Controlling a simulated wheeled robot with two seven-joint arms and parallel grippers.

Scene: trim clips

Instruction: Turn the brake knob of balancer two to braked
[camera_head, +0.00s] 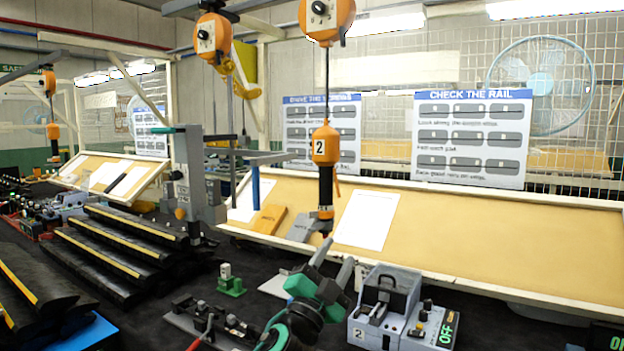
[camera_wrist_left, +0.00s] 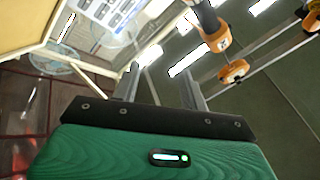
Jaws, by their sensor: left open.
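Balancer two (camera_head: 327,18) is the orange housing at the top edge of the head view, partly cut off. Its brake knob (camera_head: 319,7) is a small round black knob with a light mark on its face; I cannot tell its setting. From it hangs a cable with an orange and black tool (camera_head: 325,150) labelled 2. My left gripper (camera_head: 336,252) is open and empty, well below the knob and just under the hanging tool, fingers pointing up. In the left wrist view two orange things (camera_wrist_left: 233,72) show beyond the open fingers; their knob is unclear. My right gripper is not in view.
Another orange balancer (camera_head: 213,38) hangs to the left. A grey post with an arm (camera_head: 190,175) stands left of centre. A grey device marked 2 (camera_head: 384,305) sits right of the gripper. Black trim strips (camera_head: 120,250) lie left. A tilted tan board (camera_head: 480,235) runs behind.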

